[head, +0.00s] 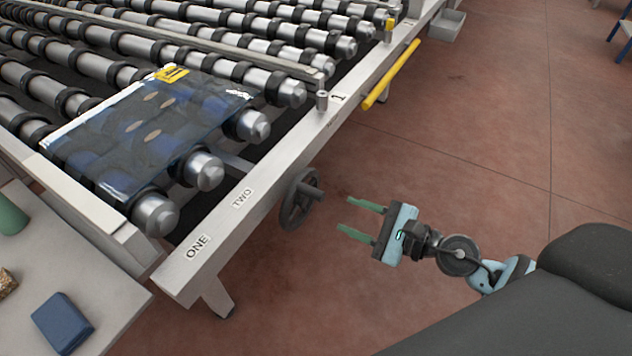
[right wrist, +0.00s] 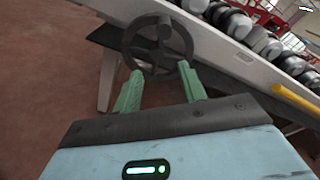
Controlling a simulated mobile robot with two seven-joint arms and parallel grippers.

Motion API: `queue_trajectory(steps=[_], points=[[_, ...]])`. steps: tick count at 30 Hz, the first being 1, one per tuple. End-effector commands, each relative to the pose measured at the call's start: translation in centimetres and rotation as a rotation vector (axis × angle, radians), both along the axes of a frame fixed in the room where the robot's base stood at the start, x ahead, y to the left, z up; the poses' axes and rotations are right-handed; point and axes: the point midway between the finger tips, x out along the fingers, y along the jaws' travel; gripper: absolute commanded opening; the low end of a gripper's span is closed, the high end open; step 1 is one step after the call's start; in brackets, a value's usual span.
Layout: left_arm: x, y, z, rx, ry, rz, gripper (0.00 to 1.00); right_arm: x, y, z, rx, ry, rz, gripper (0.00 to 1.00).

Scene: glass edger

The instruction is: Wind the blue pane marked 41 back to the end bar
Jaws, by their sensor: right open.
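The blue glass pane (head: 145,130) lies flat on the rollers at the near end of the conveyor, with a yellow label (head: 172,74) at its far corner. I cannot read the label's number. A dark handwheel (head: 300,198) is mounted on the side rail, by the label TWO. My right gripper (head: 362,220) is open and empty, a little right of the handwheel, its green fingers pointing at it. In the right wrist view the handwheel (right wrist: 158,48) stands just beyond the two fingertips, apart from them. My left gripper is not in view.
The side rail (head: 262,187) carries labels ONE and TWO and a metal post (head: 322,99). A yellow bar (head: 391,75) runs along the rail farther back. A bench at lower left holds a blue box (head: 62,322).

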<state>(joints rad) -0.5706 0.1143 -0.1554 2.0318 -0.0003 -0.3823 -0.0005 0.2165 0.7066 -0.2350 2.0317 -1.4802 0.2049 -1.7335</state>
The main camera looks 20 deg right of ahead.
Motion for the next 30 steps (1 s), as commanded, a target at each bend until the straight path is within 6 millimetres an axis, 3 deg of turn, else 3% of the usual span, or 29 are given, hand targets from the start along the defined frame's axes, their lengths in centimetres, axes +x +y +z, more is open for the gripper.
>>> queue_trajectory(steps=[1, 6, 12, 22, 30], points=[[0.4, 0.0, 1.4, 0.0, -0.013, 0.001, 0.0, 0.2, 0.2, 1.1, 0.123, 0.078, -0.014, 0.41], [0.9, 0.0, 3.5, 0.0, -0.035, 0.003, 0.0, 0.2, 0.9, 2.0, 0.528, 0.338, -0.035, 0.41], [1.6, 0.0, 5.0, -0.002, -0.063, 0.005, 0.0, 0.2, 1.3, 2.9, 0.813, 0.503, -0.04, 0.41], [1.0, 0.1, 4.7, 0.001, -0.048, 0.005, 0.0, 0.4, 1.6, 2.8, 0.873, 0.539, -0.04, 0.41], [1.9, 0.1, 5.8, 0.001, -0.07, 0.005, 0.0, 3.3, 3.7, 3.1, 0.871, 0.532, -0.038, 0.41]])
